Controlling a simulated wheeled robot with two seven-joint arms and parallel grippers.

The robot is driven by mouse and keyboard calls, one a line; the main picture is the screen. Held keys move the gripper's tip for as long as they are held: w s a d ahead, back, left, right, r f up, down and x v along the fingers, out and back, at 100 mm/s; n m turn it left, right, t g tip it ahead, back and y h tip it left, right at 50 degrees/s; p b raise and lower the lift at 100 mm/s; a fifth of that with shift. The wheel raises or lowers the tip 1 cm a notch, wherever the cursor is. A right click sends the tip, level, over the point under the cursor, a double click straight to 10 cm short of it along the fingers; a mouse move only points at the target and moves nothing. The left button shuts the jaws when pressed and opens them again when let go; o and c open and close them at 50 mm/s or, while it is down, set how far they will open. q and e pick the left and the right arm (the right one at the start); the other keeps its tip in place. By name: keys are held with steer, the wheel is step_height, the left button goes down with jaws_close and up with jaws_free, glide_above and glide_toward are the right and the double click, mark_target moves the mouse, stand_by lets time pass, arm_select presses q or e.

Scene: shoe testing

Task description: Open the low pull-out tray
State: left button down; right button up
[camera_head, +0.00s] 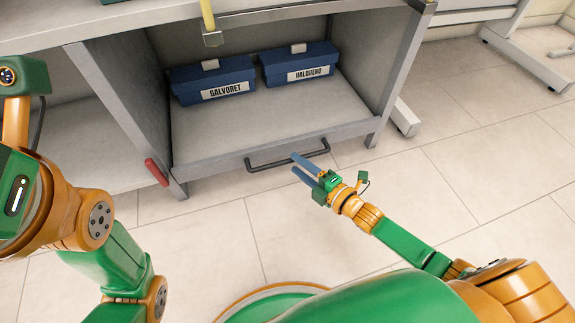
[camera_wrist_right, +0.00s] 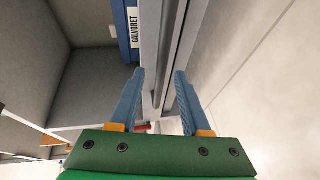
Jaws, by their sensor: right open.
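The low pull-out tray (camera_head: 270,112) is a grey shelf at the bottom of the cabinet, with a black bar handle (camera_head: 287,155) on its front edge.
Two blue boxes, labelled GALVORET (camera_head: 213,82) and HALOUENO (camera_head: 300,66), stand at the back of the tray. A red part (camera_head: 157,172) sits on the cabinet's left front post.

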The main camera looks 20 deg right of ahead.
mark_target(291, 161)
steer(key=x, duration=0.1)
steer(key=b+x, duration=0.1)
steer(key=x, duration=0.1)
steer(key=shift+f, duration=0.3)
steer(key=shift+w+a+r+b, duration=0.1)
steer(key=shift+w+a+b, duration=0.1)
steer(key=shift+w+b, duration=0.1)
jaws_close()
stand_by(0.8)
